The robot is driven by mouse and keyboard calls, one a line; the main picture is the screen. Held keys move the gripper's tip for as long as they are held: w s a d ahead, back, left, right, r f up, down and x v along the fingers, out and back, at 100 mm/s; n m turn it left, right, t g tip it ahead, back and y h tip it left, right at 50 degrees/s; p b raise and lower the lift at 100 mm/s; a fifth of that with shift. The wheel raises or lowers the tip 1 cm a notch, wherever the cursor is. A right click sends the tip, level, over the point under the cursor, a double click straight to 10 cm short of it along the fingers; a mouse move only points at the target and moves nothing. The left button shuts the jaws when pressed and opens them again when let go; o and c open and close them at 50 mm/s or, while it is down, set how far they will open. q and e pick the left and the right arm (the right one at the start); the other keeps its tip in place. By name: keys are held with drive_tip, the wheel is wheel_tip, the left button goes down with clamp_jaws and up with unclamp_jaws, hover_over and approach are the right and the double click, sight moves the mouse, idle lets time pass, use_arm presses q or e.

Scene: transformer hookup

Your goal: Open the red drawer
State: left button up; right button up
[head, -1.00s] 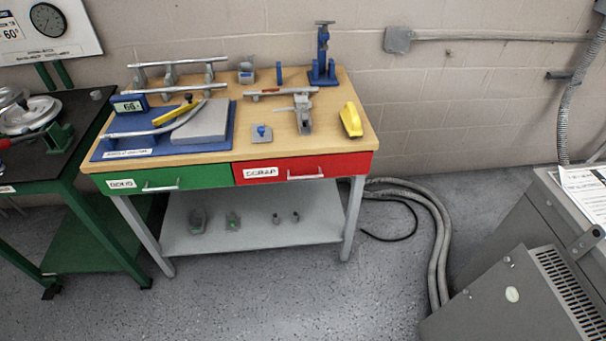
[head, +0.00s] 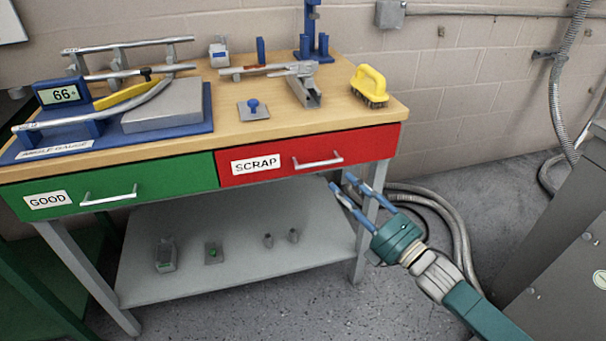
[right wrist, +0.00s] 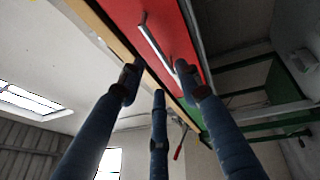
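The red drawer (head: 270,161) carries a SCRAP label and a silver bar handle (head: 318,160). It is shut, flush with the green drawer beside it. My right gripper (head: 342,184) is open and empty, below and to the right of the handle in the head view, apart from it. In the right wrist view the red drawer front (right wrist: 178,25) and its handle (right wrist: 156,48) show ahead of the spread fingers (right wrist: 160,85). My left gripper is not in view.
A green drawer (head: 150,183) labelled GOOD sits left of the red one. The wooden top holds an angle gauge (head: 60,97), a yellow brush (head: 370,85) and metal parts. A grey cabinet (head: 555,250) stands at right; hoses (head: 455,225) lie on the floor.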

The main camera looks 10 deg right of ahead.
sight(319, 164)
drive_tip(key=x, duration=0.9)
drive_tip(key=shift+w+r+b, duration=0.15)
drive_tip(key=shift+b, duration=0.2)
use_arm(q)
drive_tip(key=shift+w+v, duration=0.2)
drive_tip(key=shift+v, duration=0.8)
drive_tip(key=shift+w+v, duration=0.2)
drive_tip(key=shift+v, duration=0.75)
use_arm(e)
drive_tip(key=shift+w+a, duration=0.25)
drive_tip(key=shift+w, duration=0.3)
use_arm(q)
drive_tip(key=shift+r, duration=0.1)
use_arm(e)
clamp_jaws()
